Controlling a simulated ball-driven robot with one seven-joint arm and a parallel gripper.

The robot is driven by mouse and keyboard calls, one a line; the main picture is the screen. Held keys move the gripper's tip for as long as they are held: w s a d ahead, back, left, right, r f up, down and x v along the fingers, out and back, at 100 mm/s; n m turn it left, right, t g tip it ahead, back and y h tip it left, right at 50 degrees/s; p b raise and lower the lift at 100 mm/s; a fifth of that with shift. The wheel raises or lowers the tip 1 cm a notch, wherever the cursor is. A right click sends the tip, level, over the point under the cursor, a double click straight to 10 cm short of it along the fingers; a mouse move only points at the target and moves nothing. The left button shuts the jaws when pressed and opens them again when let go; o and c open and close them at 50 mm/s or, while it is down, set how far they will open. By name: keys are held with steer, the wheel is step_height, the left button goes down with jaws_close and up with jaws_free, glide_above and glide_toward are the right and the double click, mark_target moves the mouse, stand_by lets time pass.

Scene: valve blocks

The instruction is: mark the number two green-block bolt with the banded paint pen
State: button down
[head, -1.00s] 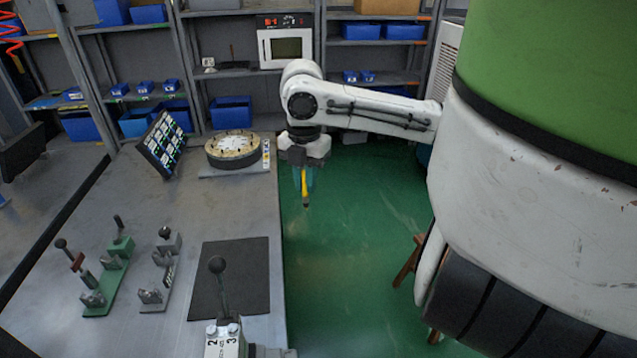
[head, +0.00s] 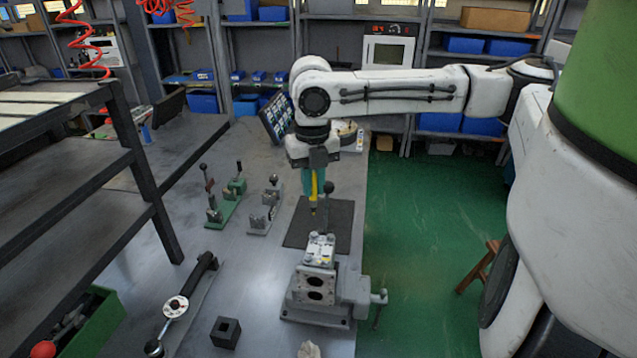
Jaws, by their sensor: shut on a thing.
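My gripper (head: 314,184), with teal fingers, is shut on a yellow paint pen (head: 314,192). The pen points down with its dark tip lowest. Any band on it is too small to make out. A grey valve block (head: 315,285) with a white numbered top plate (head: 320,248) is in a grey vise at front center. The plate's bolts are small and their numbers unreadable now. No clearly green valve block shows.
A green-based lever fixture (head: 224,208) and a grey one (head: 265,208) stand left of the mat (head: 302,236). A black torque tool (head: 185,300), a small black cube (head: 226,332) and a green crate (head: 95,325) are nearer. Dark shelving (head: 150,190) stands left.

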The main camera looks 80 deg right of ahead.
mark_target(314, 205)
steer(key=shift+r+p, duration=0.1)
steer(key=shift+p, duration=0.35)
steer(key=shift+f+b, duration=1.8)
steer(key=shift+f, duration=1)
steer(key=shift+f, duration=0.25)
steer(key=shift+r, duration=0.1)
step_height(314, 205, up, 5)
steer(key=p, duration=0.4)
